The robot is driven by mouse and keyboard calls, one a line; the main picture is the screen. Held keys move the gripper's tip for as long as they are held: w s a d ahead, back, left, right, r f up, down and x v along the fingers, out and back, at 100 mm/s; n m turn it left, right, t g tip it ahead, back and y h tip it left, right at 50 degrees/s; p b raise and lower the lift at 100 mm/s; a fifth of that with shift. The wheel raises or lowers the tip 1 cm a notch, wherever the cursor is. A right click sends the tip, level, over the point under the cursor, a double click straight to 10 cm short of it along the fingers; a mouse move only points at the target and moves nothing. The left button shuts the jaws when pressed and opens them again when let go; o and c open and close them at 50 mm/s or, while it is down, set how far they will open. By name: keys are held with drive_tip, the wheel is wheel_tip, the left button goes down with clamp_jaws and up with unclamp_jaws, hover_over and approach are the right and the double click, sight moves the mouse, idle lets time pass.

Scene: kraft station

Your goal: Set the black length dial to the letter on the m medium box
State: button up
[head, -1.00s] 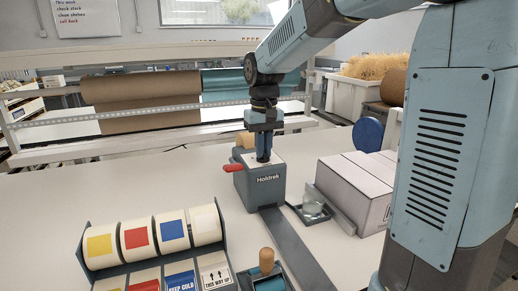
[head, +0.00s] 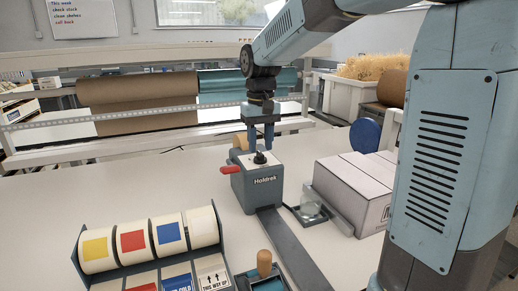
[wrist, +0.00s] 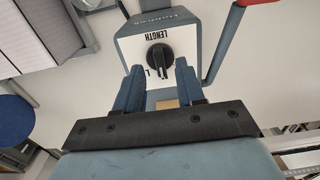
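The black length dial (wrist: 160,59) sits on the white plate of the grey Holdrek dispenser (head: 259,187), beside the word LENGTH. A mark like an L or 1 shows near its rim in the wrist view; the other letters are hidden or too small, and I cannot tell which one the dial points to. The dial also shows in the head view (head: 259,158). My gripper (head: 261,148) is open and empty just above it, fingers apart and clear of the knob. A closed white-grey box (head: 352,192) stands right of the dispenser; an M-like dark mark shows at its right edge, partly hidden by my arm.
A red lever (head: 230,170) sticks out left of the dispenser. A rack of coloured label rolls (head: 150,240) stands at front left, with a wooden-knobbed tool (head: 264,263) beside it. A small clear container (head: 310,205) sits between dispenser and box.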

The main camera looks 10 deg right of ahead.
sight(261, 153)
wheel_tip(261, 153, up, 12)
drive_tip(key=shift+f, duration=0.15)
drive_tip(key=shift+s, duration=0.1)
idle(0.4)
drive_tip(key=s+d+f+t, duration=0.2)
drive_tip(key=s+d+f, duration=0.1)
drive_tip(key=s, duration=0.4)
drive_tip(key=s+d+f+m+t, duration=0.1)
drive_tip(key=s+d+f, duration=0.3)
drive_tip(key=s, duration=0.3)
drive_tip(key=s+d+f+m+t, duration=0.1)
drive_tip(key=s+d+f+t, duration=0.1)
drive_tip(key=s, duration=0.5)
drive_tip(key=d+f, duration=0.1)
drive_tip(key=d, duration=0.1)
drive_tip(key=shift+s+d+f+t, duration=0.25)
drive_tip(key=shift+s+d+t, duration=0.05)
drive_tip(key=shift+s, duration=0.1)
